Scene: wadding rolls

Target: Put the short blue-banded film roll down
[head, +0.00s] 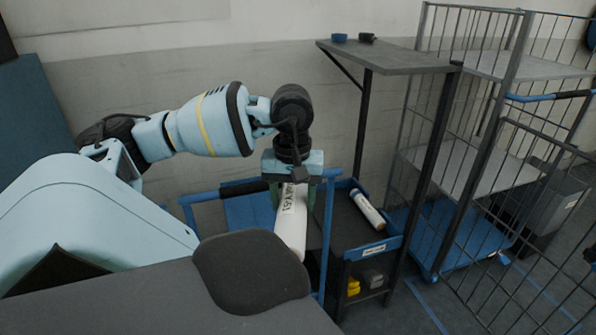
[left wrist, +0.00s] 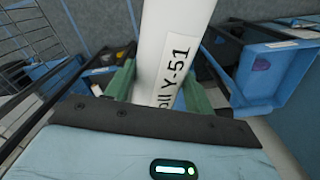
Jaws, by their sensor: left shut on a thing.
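My left gripper (head: 294,192) is shut on a white film roll (head: 291,232), with its green fingers on either side. The roll hangs down and slants away from the fingers, in the air beside the dark cart. In the left wrist view the roll (left wrist: 178,38) runs up between the fingers (left wrist: 160,88), with a label partly reading "Y-51". No blue band shows on the visible part of it. Its lower end is close to my dark base part in the head view. My right gripper is not in view.
A second white roll (head: 367,209) with a label lies on the dark cart's top tray (head: 345,228). Yellow and grey items sit on its lower shelf. A blue trolley frame (head: 328,240) stands left of it. A wire cage trolley (head: 480,130) and a high grey shelf (head: 385,57) stand right and behind.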

